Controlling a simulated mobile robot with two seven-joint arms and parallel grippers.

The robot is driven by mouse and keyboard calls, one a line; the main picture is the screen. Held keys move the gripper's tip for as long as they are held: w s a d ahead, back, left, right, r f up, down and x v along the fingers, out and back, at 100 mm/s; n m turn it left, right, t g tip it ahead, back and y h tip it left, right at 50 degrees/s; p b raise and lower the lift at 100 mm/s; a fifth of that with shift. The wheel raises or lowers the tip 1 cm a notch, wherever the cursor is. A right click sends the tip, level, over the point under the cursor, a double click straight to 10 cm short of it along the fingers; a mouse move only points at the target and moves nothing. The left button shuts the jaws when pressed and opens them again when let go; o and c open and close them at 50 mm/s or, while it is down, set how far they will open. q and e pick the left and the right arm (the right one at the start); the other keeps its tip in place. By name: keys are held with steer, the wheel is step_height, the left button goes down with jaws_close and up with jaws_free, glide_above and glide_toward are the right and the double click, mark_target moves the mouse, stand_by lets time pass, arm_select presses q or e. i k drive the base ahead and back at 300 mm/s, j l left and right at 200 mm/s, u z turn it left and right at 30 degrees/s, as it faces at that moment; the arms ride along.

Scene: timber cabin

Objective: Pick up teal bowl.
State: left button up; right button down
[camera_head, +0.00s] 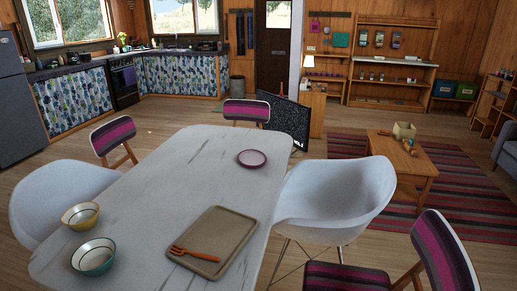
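A teal bowl (94,257) stands upright near the front left corner of the white dining table (178,178). Its outside is teal and its inside is pale with ring bands. A yellow bowl (80,215) stands just behind it, close to the table's left edge. Neither of my grippers is in view.
A tan tray (225,222) with an orange fork (199,254) lies right of the bowls. White chairs (60,192) (332,196) flank the table. The tabletop between the bowls and the plate is clear.

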mark_target(95, 257)
steer(key=u, duration=1.45)
steer(key=i+j, duration=0.3)
steer(key=i+j+z, duration=0.1)
steer(key=z, duration=0.25)
steer(key=j+z, duration=0.2)
steer(key=z, duration=0.15)
steer(key=i+j+z, duration=0.1)
steer(key=z, duration=0.2)
steer(key=j+z, duration=0.1)
steer(key=z, duration=0.45)
